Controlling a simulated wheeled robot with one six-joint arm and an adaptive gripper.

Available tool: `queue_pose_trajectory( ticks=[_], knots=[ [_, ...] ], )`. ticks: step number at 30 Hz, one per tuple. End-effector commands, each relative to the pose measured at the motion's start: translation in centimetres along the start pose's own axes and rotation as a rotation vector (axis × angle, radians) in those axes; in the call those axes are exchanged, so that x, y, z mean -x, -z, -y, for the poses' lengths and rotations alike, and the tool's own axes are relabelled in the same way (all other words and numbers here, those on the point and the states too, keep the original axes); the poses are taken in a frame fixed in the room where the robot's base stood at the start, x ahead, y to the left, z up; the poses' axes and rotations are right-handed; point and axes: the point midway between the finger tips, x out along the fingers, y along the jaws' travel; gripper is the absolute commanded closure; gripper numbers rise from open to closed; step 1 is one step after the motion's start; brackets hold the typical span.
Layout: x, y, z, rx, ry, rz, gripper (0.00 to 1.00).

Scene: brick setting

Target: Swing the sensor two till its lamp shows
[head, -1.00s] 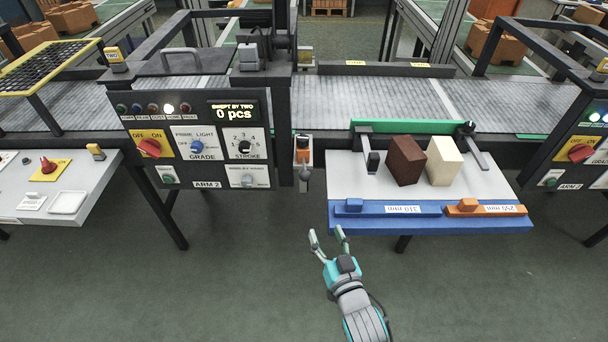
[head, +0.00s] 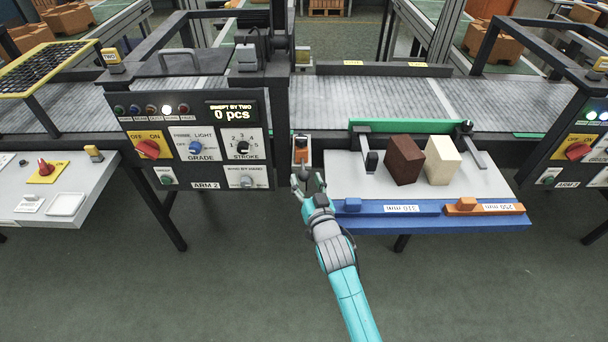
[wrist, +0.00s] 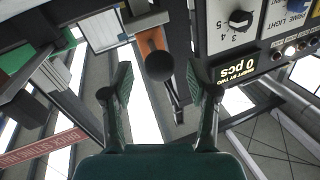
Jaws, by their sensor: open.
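A small orange, white and dark unit (head: 302,152), which looks like the sensor, is mounted beside the right edge of the ARM 2 panel (head: 200,140). My gripper (head: 308,183) is open just below it and hides its lower part. In the wrist view my gripper (wrist: 160,85) shows its two green fingers spread wide, with nothing held. A dark round knob end (wrist: 158,66) on a brownish stem lies ahead between the fingertips, with no contact that I can make out. I cannot make out a lit lamp on the sensor unit.
A pale shelf with a blue front edge (head: 380,222) is close on the right, carrying a brown block (head: 404,160) and a cream block (head: 442,160). A grey conveyor (head: 380,98) runs behind. A white side table (head: 90,190) stands left. The front floor is clear.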

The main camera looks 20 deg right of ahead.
Motion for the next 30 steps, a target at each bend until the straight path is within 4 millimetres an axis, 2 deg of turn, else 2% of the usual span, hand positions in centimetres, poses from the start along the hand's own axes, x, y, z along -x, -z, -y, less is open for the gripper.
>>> queue_pose_trajectory(
  ticks=[6, 17, 18, 25, 30],
  knots=[
    [-2.2, 0.0, 0.0, 0.001, 0.0, 0.0, 0.41],
    [-2.7, 0.0, 0.0, 0.001, 0.0, -0.001, 0.41],
    [-2.7, 0.0, 0.0, 0.001, 0.0, -0.001, 0.43],
    [-2.7, 0.0, 0.0, 0.001, 0.0, 0.0, 1.0],
    [-2.7, 0.0, 0.0, 0.001, 0.0, 0.0, 1.0]
  ],
)
